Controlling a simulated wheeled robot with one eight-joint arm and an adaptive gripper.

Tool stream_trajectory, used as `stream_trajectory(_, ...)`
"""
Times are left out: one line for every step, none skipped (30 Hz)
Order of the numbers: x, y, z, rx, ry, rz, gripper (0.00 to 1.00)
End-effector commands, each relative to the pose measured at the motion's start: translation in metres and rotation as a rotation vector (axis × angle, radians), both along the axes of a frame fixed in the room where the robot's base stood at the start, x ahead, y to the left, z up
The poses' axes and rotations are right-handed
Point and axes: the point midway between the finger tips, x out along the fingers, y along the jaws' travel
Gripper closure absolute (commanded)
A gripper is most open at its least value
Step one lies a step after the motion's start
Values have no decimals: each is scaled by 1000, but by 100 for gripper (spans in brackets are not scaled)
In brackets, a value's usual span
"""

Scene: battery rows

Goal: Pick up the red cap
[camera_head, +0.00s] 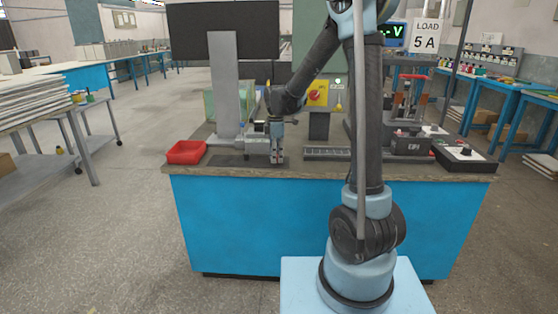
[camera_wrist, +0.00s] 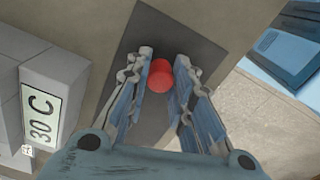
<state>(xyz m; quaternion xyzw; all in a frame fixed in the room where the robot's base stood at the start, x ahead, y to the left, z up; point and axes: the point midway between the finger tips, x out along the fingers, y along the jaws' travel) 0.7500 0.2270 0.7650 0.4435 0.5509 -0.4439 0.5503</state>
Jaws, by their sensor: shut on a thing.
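The red cap (camera_wrist: 160,77) is a small round red piece, seen in the wrist view between the tips of my two fingers. My gripper (camera_wrist: 161,72) is shut on it, with a finger at each side. In the head view my gripper (camera_head: 277,158) points down at the front edge of the blue workbench, low over the top. I cannot make out the cap in the head view. A dark grey mat (camera_wrist: 205,55) lies beneath the cap in the wrist view. Whether the cap touches the mat is unclear.
A red tray (camera_head: 186,152) stands left of my gripper. A grey block labelled 30 C (camera_wrist: 42,112) is at the left in the wrist view. A grey slotted rack (camera_head: 327,153) and a black box (camera_head: 464,158) stand to the right on the bench top (camera_head: 225,173).

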Motion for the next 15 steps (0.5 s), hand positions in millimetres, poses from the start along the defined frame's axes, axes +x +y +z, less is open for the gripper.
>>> stream_trajectory(0, 0, 0, 0, 0, 0, 89)
stream_trajectory(0, 0, 0, 0, 0, 0, 89)
stream_trajectory(0, 0, 1, 0, 0, 0, 89)
stream_trajectory(0, 0, 1, 0, 0, 0, 89)
stream_trajectory(0, 0, 3, 0, 0, 0, 89)
stream_trajectory(0, 0, 5, 0, 0, 0, 89)
stream_trajectory(0, 0, 8, 0, 0, 0, 89)
stream_trajectory(0, 0, 11, 0, 0, 0, 89)
stream_trajectory(0, 0, 16, 0, 0, 0, 89)
stream_trajectory(0, 0, 20, 0, 0, 0, 89)
stream_trajectory(0, 0, 25, 0, 0, 0, 89)
stream_trajectory(0, -1, 31, 0, 0, 0, 89)
stream_trajectory(0, 0, 37, 0, 0, 0, 89)
stream_trajectory(0, 0, 42, 0, 0, 0, 89)
stream_trajectory(0, 0, 49, 0, 0, -1, 89)
